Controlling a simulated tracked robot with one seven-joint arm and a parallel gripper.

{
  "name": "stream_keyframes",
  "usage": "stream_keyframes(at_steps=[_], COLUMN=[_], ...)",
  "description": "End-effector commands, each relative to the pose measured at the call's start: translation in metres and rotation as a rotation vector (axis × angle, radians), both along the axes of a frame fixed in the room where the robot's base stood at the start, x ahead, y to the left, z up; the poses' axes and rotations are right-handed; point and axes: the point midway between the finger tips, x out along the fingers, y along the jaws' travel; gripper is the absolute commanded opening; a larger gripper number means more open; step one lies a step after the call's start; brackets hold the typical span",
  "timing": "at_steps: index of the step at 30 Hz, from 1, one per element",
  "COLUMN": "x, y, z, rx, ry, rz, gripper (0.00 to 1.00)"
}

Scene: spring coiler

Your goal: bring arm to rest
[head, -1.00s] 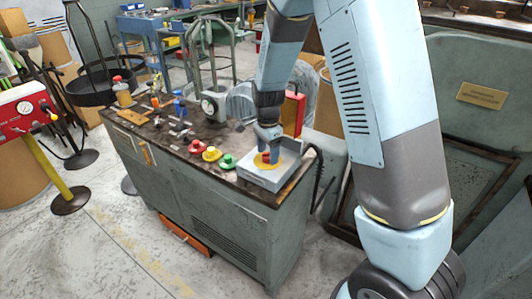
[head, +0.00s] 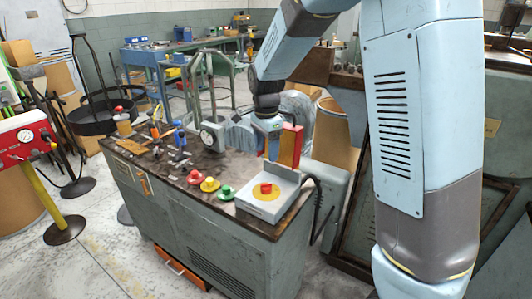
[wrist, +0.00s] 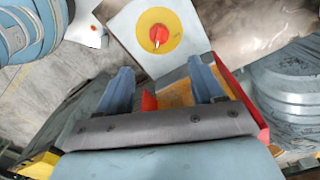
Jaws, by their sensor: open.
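My gripper (wrist: 163,80) is open, with its two blue fingers apart in the wrist view. In the head view the end of my arm (head: 267,122) is above and behind the white box (head: 283,207), clear of it. The box has a yellow disc (head: 254,196) with a red button (head: 266,189) on top; the button also shows beyond my fingertips in the wrist view (wrist: 158,34). A small red piece (wrist: 149,101) shows between the fingers, seemingly not gripped. The fingertips are hard to make out in the head view.
A red and yellow panel (head: 291,145) stands upright behind the white box, close to my gripper. Red, yellow and green knobs (head: 210,185) and small tools lie along the bench (head: 160,180). A ribbed grey coil-like part (wrist: 288,90) is at right in the wrist view.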

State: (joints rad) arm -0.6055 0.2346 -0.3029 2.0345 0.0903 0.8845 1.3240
Motion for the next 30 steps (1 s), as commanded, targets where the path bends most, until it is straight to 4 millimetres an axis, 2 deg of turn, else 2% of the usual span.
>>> stream_keyframes(at_steps=[8, 14, 21, 30], x=[-0.001, -0.015, -0.052, -0.108], y=[-0.002, -0.023, -0.065, -0.11], z=[0.002, 0.027, 0.074, 0.118], rx=[0.003, 0.033, 0.068, 0.054], ry=[-0.003, -0.034, -0.117, -0.236], rz=[0.005, 0.08, 0.264, 0.498], gripper=[0.67, 0.67, 0.67, 0.67])
